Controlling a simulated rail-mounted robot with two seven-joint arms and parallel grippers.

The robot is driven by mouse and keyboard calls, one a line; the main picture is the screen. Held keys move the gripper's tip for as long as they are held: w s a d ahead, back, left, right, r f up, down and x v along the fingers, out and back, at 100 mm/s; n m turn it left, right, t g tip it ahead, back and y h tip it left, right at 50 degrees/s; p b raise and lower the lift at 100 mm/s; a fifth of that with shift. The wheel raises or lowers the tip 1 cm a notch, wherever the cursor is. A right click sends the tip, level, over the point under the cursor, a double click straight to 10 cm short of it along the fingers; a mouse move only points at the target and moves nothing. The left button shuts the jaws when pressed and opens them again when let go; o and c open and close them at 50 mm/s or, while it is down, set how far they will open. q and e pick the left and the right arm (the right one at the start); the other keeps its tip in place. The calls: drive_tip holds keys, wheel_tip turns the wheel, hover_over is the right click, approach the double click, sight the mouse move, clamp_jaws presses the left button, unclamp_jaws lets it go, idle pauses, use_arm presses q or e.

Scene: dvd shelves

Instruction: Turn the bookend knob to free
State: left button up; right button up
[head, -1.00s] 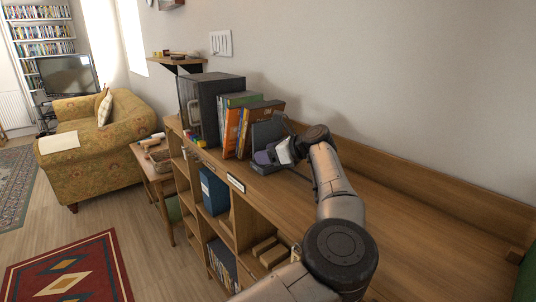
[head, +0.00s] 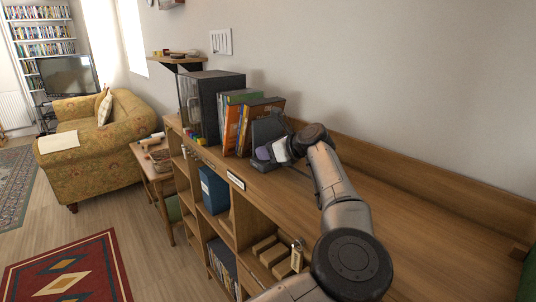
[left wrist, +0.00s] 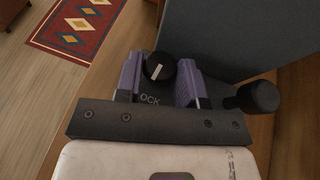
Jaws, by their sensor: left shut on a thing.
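The dark grey bookend (head: 268,128) stands on the shelf top at the right end of a row of cases. Its round black knob (left wrist: 160,67) has a white pointer line, seen slanted in the left wrist view. Part of the word "LOCK" shows on the surface below it, its first letter hidden. My left gripper (head: 265,153) is at the bookend's near right side. In the left wrist view its purple fingers (left wrist: 159,82) are on either side of the knob, shut on it. A second black rounded part (left wrist: 258,97) sticks out at the right. My right gripper is out of view.
Orange and green cases (head: 255,122) stand left of the bookend, beside a dark glass-fronted box (head: 222,105). The shelf top (head: 420,225) to the right is bare. A wall lies behind. Below are open compartments with a blue case (head: 214,190).

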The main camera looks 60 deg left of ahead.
use_arm(q)
drive_tip(key=shift+s+d+f+m+t+y+b, duration=0.1)
drive_tip(key=shift+f+m+t+y+b, duration=0.1)
drive_tip(key=shift+m+t+b, duration=0.25)
drive_tip(key=shift+s+f+m+t+y+b, duration=0.1)
drive_tip(key=shift+m+t+y+b, duration=0.15)
drive_tip(key=shift+m+t, duration=0.25)
drive_tip(key=m+t+b, duration=0.1)
drive_tip(key=b, duration=0.1)
drive_tip(key=m+t+b, duration=0.1)
drive_tip(key=t+b, duration=0.1)
drive_tip(key=m+t+b, duration=0.1)
drive_tip(key=m+b, duration=0.1)
drive_tip(key=shift+s+f+t, duration=0.1)
drive_tip(key=shift+s+t, duration=0.2)
drive_tip(key=shift+t, duration=0.05)
drive_tip(key=m+t+b, duration=0.1)
drive_tip(key=b, duration=0.3)
drive_tip(key=m+t+h+b, duration=0.1)
drive_tip(key=t+b, duration=0.1)
drive_tip(key=b, duration=0.2)
drive_tip(key=m+t+b, duration=0.1)
drive_tip(key=m+b, duration=0.1)
drive_tip(key=b, duration=0.2)
drive_tip(key=shift+s+t+h+b, duration=0.25)
drive_tip(key=shift+t+h+b, duration=0.1)
drive_tip(key=shift+t, duration=0.05)
drive_tip(key=shift+a+r+m+t+b, duration=0.2)
drive_tip(key=shift+r+m+t+b, duration=0.15)
drive_tip(key=shift+b, duration=0.5)
